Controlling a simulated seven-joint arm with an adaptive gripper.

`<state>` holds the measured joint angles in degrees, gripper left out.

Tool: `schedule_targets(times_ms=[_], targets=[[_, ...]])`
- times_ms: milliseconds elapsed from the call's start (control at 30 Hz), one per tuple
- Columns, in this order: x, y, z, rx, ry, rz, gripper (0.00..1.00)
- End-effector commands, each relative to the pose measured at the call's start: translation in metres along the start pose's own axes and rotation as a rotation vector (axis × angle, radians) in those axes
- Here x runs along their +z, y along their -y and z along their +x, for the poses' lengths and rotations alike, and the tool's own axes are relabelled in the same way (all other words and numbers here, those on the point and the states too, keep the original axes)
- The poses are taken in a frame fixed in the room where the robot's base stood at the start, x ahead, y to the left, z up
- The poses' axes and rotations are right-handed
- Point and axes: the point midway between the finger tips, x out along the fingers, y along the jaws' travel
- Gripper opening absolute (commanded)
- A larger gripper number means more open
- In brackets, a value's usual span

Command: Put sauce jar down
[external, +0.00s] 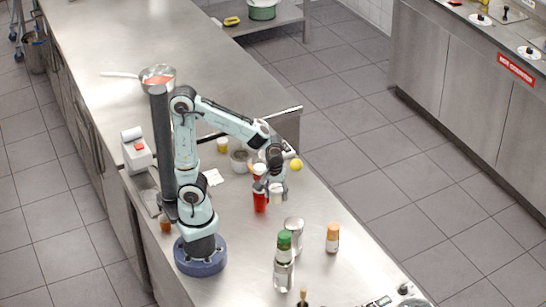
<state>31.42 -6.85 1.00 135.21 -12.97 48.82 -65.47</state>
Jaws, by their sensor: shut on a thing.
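My gripper (269,186) is over the right part of the steel counter, pointing down. It is shut on a small pale jar (277,194), which I take to be the sauce jar. The fingers hide part of the jar. I cannot tell whether its base touches the counter.
A green-capped bottle (284,270), a metal can (293,233) and an orange-capped shaker (332,238) stand nearer the camera. A grey pot (241,161) and a yellow ball (296,165) are behind. Bare counter (235,235) lies left of the red bottle.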

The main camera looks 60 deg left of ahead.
Motion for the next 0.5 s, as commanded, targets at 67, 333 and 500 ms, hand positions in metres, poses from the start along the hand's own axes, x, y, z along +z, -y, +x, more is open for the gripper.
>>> schedule_targets(times_ms=[67, 333, 500], targets=[[-0.004, -0.014, 0.019, -0.009, 0.002, 0.001, 0.04], [-0.011, -0.042, 0.055, -0.001, 0.0, 0.0, 0.04], [-0.011, -0.048, 0.075, -0.005, 0.0, 0.0, 0.04]])
